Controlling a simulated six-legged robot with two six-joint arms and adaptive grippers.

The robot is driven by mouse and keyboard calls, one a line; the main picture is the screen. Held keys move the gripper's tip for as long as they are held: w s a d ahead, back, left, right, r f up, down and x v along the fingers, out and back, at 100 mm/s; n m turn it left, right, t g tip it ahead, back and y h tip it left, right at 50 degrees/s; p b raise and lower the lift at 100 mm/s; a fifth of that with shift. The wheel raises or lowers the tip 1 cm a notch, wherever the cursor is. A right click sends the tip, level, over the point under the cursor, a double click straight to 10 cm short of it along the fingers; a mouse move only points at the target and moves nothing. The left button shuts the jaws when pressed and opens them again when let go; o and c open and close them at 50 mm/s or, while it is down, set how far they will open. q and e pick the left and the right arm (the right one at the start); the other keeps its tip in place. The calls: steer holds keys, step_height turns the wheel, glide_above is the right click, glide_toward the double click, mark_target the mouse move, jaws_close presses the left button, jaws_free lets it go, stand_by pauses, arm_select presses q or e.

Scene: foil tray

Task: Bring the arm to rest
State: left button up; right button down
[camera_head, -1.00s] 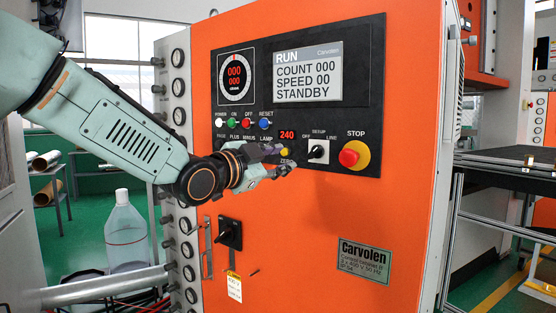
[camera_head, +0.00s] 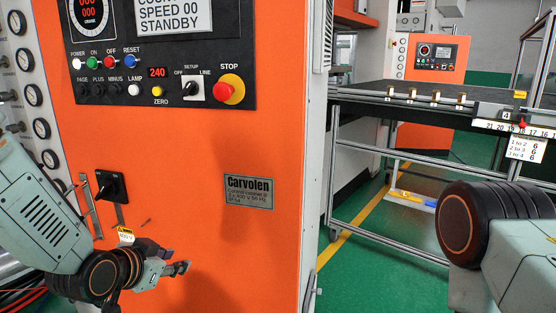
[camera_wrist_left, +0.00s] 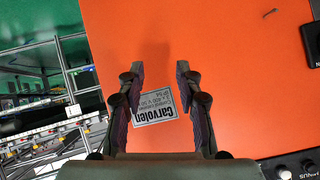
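My left arm comes in from the lower left in the head view. Its gripper (camera_head: 182,268) is in front of the lower part of the orange cabinet (camera_head: 200,150), below the black rotary switch. In the left wrist view the two fingers (camera_wrist_left: 160,85) stand apart with nothing between them. The Carvolen plate (camera_wrist_left: 157,108) shows beyond the gap between them, and it also shows in the head view (camera_head: 249,192). My right arm shows at the lower right of the head view; its gripper is out of the picture.
The cabinet's panel has coloured buttons, a setup switch (camera_head: 191,90) and a red stop button (camera_head: 224,92). A black rotary switch (camera_head: 109,187) is on the left. A dark table (camera_head: 440,98) with a number scale is at the right.

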arm_select(q)
steer(key=s+f+n+g+y+b, duration=0.1)
steer(key=s+f+g, duration=0.4)
steer(key=s+f, duration=1)
steer(key=s+f+n+g+y+b, duration=0.1)
steer(key=s+f+n+g+b, duration=0.3)
steer(key=s+f, duration=1.1)
steer(key=s+n+g, duration=0.1)
steer(key=s, duration=0.7)
steer(key=shift+a+n+g+y, duration=0.25)
steer(key=shift+n+g+y, duration=0.05)
steer(key=shift+n, duration=0.1)
steer(key=shift+c, duration=0.4)
